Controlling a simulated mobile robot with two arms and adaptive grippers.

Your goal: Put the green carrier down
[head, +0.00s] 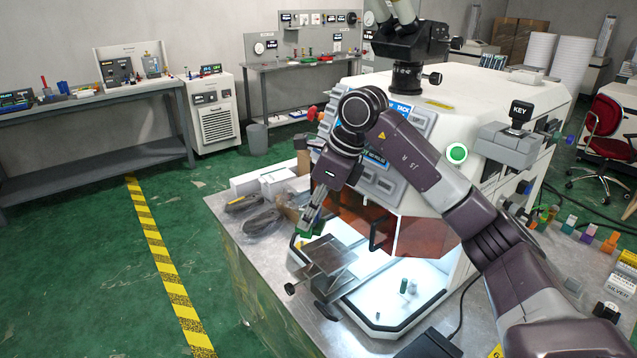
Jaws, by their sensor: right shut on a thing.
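My right gripper (312,212) reaches down from the right arm, in front of the white machine at the left end of its lit opening. It is shut on the green carrier (304,233), of which only small green parts show at the fingertips. The carrier is above or beside a grey metal plate (328,254); I cannot tell whether it touches anything. A small green cylinder (404,286) and a paler one stand on the lit white tray (385,319) of the machine. My left gripper is not in view.
The white machine (470,120) with an orange window (425,238) stands close behind my arm. Black cables (262,222) in bags and white boxes (275,180) lie left of the gripper. Small coloured items (588,233) line the right. The metal table's left front (235,225) is partly bare.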

